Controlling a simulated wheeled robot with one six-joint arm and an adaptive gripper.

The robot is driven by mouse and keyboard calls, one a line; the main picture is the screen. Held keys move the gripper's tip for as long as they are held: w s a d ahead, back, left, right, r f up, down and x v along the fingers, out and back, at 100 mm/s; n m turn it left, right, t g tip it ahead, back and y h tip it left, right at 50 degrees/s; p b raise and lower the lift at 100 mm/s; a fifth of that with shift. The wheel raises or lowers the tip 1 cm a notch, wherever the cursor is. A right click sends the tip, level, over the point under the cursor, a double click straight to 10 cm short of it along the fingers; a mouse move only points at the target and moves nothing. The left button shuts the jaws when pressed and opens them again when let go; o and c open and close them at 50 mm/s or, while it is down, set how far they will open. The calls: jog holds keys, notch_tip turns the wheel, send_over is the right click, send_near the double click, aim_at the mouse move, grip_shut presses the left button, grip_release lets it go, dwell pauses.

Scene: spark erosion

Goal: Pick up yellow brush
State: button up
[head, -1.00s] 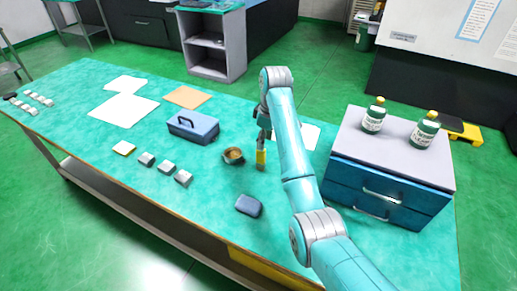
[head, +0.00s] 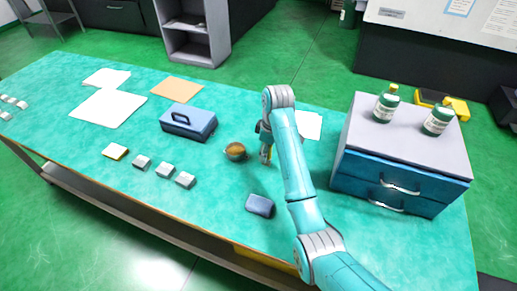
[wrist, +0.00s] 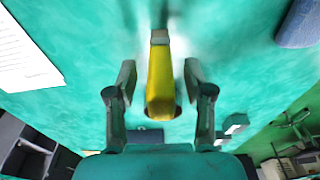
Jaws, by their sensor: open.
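The yellow brush (wrist: 160,82) shows in the wrist view between the two open fingers of my gripper (wrist: 160,85), with clear gaps on both sides. Its narrower grey-brown end points to the top of that view.
A blue toolbox (head: 188,123) stands left of the bowl. A dark blue rounded block (head: 260,205) lies in front of my gripper. A drawer unit (head: 400,150) with two green bottles stands to the right. Several small blocks and papers lie to the left on the bench (head: 75,165).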

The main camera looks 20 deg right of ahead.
jog(key=shift+f, duration=0.85)
grip_shut()
